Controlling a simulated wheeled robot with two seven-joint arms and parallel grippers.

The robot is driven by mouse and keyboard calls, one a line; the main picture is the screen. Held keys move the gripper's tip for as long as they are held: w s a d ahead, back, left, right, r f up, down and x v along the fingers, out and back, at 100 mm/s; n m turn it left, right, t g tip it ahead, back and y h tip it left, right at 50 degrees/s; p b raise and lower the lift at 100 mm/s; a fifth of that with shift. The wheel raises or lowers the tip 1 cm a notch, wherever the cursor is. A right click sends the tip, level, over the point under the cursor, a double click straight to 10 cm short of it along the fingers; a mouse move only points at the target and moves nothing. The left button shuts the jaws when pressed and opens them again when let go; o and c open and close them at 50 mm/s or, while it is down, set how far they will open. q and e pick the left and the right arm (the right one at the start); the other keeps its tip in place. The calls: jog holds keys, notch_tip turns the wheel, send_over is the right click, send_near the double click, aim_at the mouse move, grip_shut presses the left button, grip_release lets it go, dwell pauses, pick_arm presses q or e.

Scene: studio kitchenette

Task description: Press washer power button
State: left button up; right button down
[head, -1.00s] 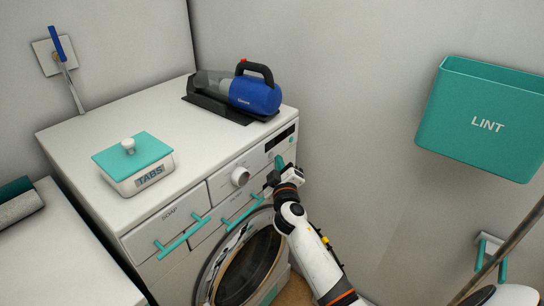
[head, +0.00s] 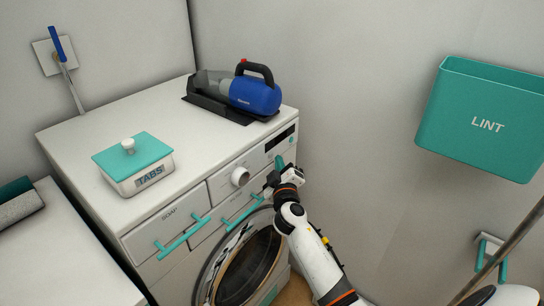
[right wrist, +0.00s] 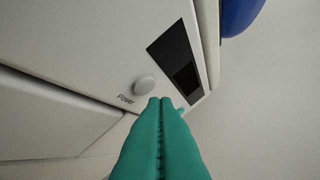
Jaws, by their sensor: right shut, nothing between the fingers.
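The white washer (head: 118,210) stands against the walls, its control panel facing my right arm. In the right wrist view, the round white power button (right wrist: 144,84) sits on the panel above the word "Power". My right gripper (head: 279,162) is at the panel's right end, below the dark display (head: 281,138). Its teal fingers are shut and empty; their tips (right wrist: 160,101) appear just beside and below the button in the wrist view. I cannot tell whether they touch the panel. The button cannot be made out in the head view. My left gripper is not in view.
On the washer top are a blue handheld vacuum (head: 254,96) in a dark tray and a teal-lidded TABS box (head: 150,180). A dial (head: 240,177) and soap drawer (head: 165,226) are left of my gripper. A teal LINT bin (head: 484,125) hangs on the right wall.

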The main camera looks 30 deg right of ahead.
jog(key=shift+w, duration=0.2)
dwell(0.5)
jog(key=shift+w+a+b, duration=0.2)
jog(key=shift+w+b, duration=0.05)
jog(key=shift+b, duration=0.05)
jog(key=shift+w, duration=0.15)
dwell(0.4)
jog(key=shift+s+d, duration=0.2)
jog(key=shift+s, duration=0.4)
jog(key=s+d+p, duration=0.1)
jog(key=s+d, duration=0.1)
jog(key=s, duration=0.3)
jog(key=shift+s+d, duration=0.15)
jog(key=shift+s, duration=0.15)
